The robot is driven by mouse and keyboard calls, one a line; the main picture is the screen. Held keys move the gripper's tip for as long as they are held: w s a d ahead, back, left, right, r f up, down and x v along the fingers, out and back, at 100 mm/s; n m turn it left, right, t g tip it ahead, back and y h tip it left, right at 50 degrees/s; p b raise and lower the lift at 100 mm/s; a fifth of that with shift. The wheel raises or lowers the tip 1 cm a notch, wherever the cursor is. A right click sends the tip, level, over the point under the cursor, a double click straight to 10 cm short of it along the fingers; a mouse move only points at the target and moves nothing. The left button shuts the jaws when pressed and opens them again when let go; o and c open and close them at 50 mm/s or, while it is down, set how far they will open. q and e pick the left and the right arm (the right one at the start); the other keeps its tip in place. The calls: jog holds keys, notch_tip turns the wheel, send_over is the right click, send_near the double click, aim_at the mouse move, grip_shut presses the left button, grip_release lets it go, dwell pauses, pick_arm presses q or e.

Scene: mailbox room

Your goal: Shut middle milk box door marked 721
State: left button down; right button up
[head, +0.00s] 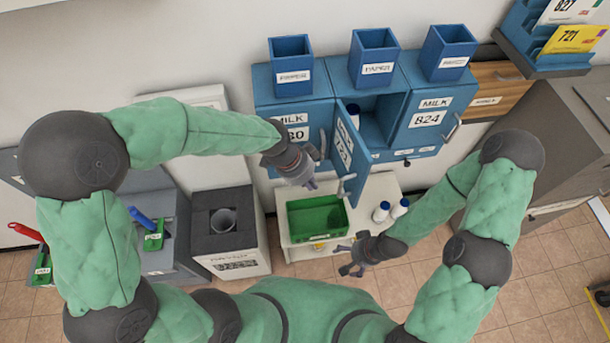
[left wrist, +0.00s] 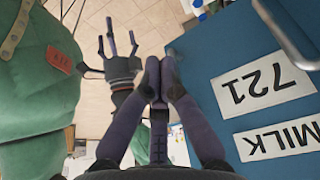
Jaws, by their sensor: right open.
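The blue middle milk box door marked 721 (head: 344,143) stands open, swung out from the middle box (head: 386,120) and turned toward the left. Its metal handle (head: 345,186) is at the free edge. In the left wrist view the door's labelled face (left wrist: 225,75) fills the right side, with the handle (left wrist: 284,32) at the upper right. My left gripper (head: 307,184) is just left of the door, on its labelled side; its fingertips (left wrist: 161,65) meet with nothing between them. My right gripper (head: 350,268) is open and empty, below the door; it also shows in the left wrist view (left wrist: 118,40).
A shut milk box marked 824 (head: 428,120) is on the right, another (head: 293,120) on the left. Below are a green crate (head: 292,229) and two bottles (head: 381,213) on a white stand (head: 384,184).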

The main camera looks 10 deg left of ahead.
pick_arm(q)
jog(key=shift+w+d+f, duration=0.25)
jog(key=shift+d+f, duration=0.15)
jog(key=shift+d, duration=0.4)
jog(key=shift+w+d+f, duration=0.2)
jog(key=shift+d+f, duration=0.25)
jog(key=shift+d, duration=0.4)
jog(key=shift+w+d+f, duration=0.25)
jog(key=shift+d+f, duration=0.15)
jog(key=shift+d, duration=0.4)
